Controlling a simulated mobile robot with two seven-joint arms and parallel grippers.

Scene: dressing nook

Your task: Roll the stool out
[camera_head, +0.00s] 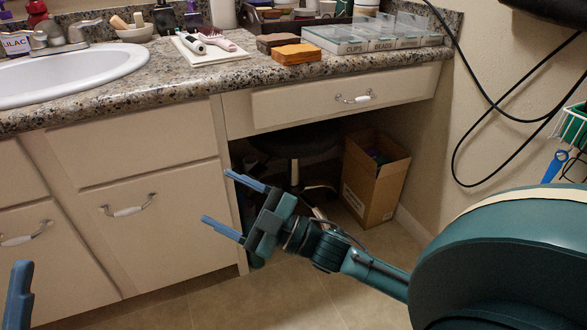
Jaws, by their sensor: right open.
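The stool (296,140) stands in the dark knee space under the counter, with a dark round seat and a post below it. Its lower part is mostly hidden behind my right gripper and in shadow. My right gripper (217,196) is open and empty, its blue fingers spread and pointing left. It is in front of the knee space, near its left edge, and appears apart from the stool. Of my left gripper (18,295), only one blue finger shows at the lower left edge; its jaw opening cannot be seen.
A cardboard box (376,185) stands at the right inside the knee space. A closed drawer (345,98) hangs above it, and cabinet doors (130,215) lie to the left. Cables (480,95) hang on the right wall. The tiled floor (255,300) in front looks clear.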

